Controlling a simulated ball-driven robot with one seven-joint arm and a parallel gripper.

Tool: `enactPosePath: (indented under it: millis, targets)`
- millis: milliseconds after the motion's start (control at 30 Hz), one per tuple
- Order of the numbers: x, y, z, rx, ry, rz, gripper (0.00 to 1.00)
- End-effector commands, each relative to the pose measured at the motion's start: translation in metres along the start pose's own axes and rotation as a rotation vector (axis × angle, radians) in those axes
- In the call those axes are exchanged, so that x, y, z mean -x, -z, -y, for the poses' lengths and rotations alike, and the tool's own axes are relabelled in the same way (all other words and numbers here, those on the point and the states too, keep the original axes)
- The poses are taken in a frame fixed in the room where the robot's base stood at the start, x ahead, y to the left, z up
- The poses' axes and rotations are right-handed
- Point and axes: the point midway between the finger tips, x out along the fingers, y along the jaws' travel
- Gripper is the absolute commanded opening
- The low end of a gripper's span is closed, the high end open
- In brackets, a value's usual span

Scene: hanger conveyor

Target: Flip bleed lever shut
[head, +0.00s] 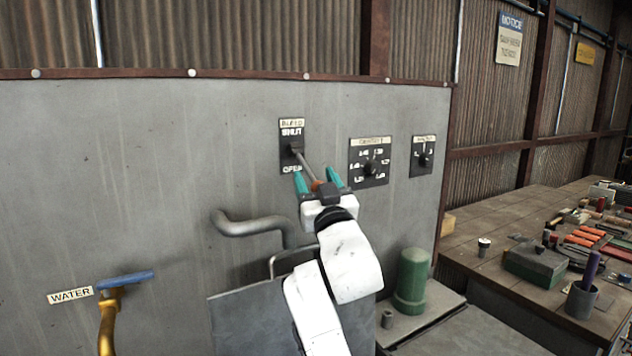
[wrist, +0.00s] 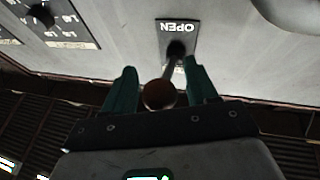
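The bleed lever (head: 306,166) is a grey rod with a reddish-brown ball knob (wrist: 158,94). Its black plate (head: 291,128) on the grey panel reads SHUT at the top and OPEN at the bottom. The rod sticks out from the plate and slants down and right in the head view, toward the OPEN side. My gripper (head: 317,181) has its two teal fingers on either side of the knob. In the wrist view my gripper (wrist: 162,72) is open, with a gap showing between the knob and the fingers. The knob is partly hidden in the head view.
Two other dial plates, the nearer (head: 369,161) and a smaller one (head: 423,154), sit right of the lever. A bent grey pipe (head: 250,227) juts out below left. A green cylinder (head: 412,282) stands lower right. A cluttered workbench (head: 500,262) is at far right.

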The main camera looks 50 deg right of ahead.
Motion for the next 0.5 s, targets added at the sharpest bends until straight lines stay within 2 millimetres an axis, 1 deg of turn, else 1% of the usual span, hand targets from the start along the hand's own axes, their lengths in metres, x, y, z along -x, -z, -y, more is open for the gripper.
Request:
enactPosePath:
  millis: [33, 67, 500]
  targets:
    - [0.0001, 0.0000, 0.0001, 0.000, 0.000, 0.000, 0.53]
    - [0.0001, 0.0000, 0.0000, 0.000, 0.000, 0.000, 0.50]
    - [0.0003, 0.0000, 0.0002, 0.000, 0.000, 0.000, 0.08]
